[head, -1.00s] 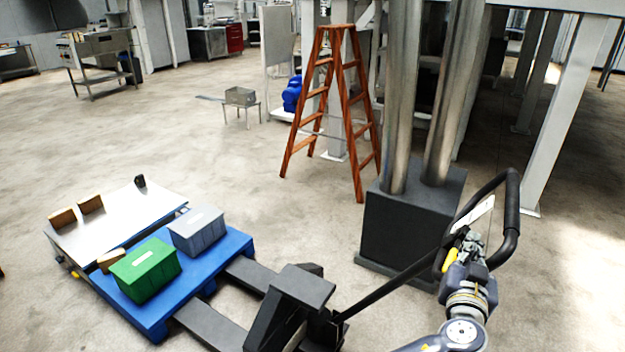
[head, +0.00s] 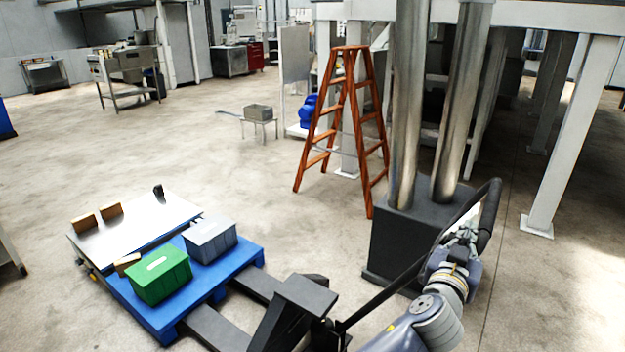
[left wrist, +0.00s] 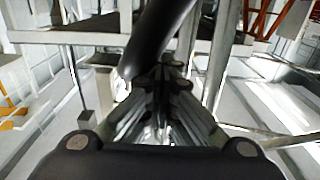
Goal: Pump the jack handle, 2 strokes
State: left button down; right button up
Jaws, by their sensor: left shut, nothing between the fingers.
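The pallet jack (head: 305,293) stands at the bottom centre of the head view, its forks under a blue pallet (head: 232,268). Its dark jack handle (head: 385,294) slants up to the right and ends in a loop grip. My left gripper (head: 466,236) is shut with nothing between its fingers, at the loop's near side and partly hidden by my wrist. In the left wrist view, the dark handle bar (left wrist: 160,35) passes close to the shut fingers (left wrist: 165,85); I cannot tell whether they touch it. My right gripper is not in view.
A green bin (head: 160,275) and a grey bin (head: 210,240) sit on the pallet, beside a metal-topped platform (head: 140,232). A dark block with steel columns (head: 405,238) stands close behind the handle. An orange ladder (head: 345,125) is farther back. Floor at left is open.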

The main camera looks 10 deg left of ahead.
pick_arm(q)
jog(key=w+a+f, duration=0.3)
jog(key=a, duration=0.4)
jog(key=w+a+f, duration=0.2)
jog(key=w+a, duration=0.1)
jog(key=a, duration=0.5)
jog(key=w+a+r+p, duration=0.1)
jog(key=w+a+p, duration=0.1)
jog(key=a, duration=0.5)
jog(key=w+a+r+p, duration=0.2)
jog(key=w+a+p, duration=0.1)
jog(key=a, duration=0.5)
jog(key=w+a+r+p, duration=0.2)
jog(key=w+a+p, duration=0.1)
jog(key=a, duration=0.4)
jog(key=shift+a+r+p, duration=0.25)
jog(key=shift+a+p, duration=0.05)
jog(key=shift+p, duration=0.15)
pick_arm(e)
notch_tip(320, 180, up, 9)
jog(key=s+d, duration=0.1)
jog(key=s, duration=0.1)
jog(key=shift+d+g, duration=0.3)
pick_arm(q)
jog(key=shift+s+d+r, duration=0.1)
